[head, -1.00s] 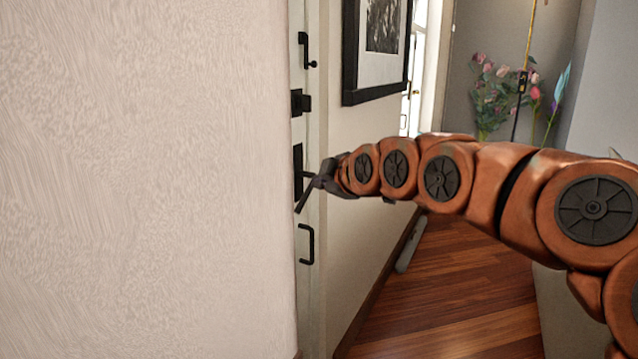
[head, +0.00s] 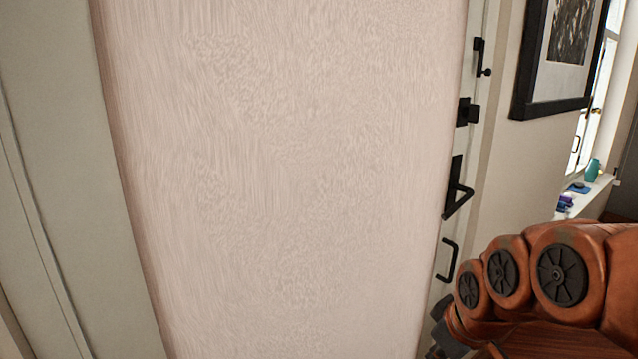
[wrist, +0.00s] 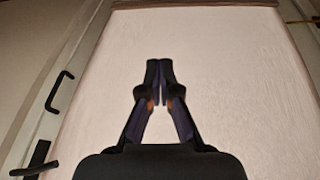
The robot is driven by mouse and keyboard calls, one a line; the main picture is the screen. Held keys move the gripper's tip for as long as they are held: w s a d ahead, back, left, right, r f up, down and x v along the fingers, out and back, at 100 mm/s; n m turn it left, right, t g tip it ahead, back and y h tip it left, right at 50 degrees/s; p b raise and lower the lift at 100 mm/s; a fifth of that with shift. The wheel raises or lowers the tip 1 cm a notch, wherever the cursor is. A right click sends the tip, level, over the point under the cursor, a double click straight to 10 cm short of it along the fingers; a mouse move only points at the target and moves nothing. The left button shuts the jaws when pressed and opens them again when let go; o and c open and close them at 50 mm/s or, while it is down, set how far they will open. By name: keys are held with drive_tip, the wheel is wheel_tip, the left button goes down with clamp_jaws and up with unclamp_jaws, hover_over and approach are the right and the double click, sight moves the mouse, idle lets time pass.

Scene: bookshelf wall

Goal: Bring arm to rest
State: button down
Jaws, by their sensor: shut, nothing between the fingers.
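My gripper (wrist: 159,85) shows in the middle of the wrist view, with its two dark fingertips together and nothing between them. A pale textured wall panel (wrist: 215,60) fills the background behind it. In the head view my orange arm comes in from the lower right. The dark end of my gripper (head: 442,345) is partly in view at the bottom edge, and its fingertips are not clear there.
A pale panel (head: 285,180) fills most of the head view. Black door hardware runs down its right side: a lever handle (head: 456,190) and a pull handle (head: 447,261). A framed picture (head: 560,60) hangs at upper right. A windowsill (head: 590,195) holds small items.

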drive_tip(key=s+a+f+m+g, duration=0.1)
drive_tip(key=s+f+m+g, duration=0.25)
drive_tip(key=s, duration=0.65)
drive_tip(key=s+f+m+g, duration=0.3)
drive_tip(key=s+f+g, duration=0.15)
drive_tip(key=s, duration=0.55)
wheel_tip(320, 180, up, 24)
drive_tip(key=t+p, duration=0.1)
drive_tip(key=p, duration=2.2)
drive_tip(key=shift+s+a+r+t+h, duration=0.2)
drive_tip(key=shift+s+t+h, duration=0.2)
drive_tip(key=shift+s, duration=0.05)
drive_tip(key=shift+a, duration=0.15)
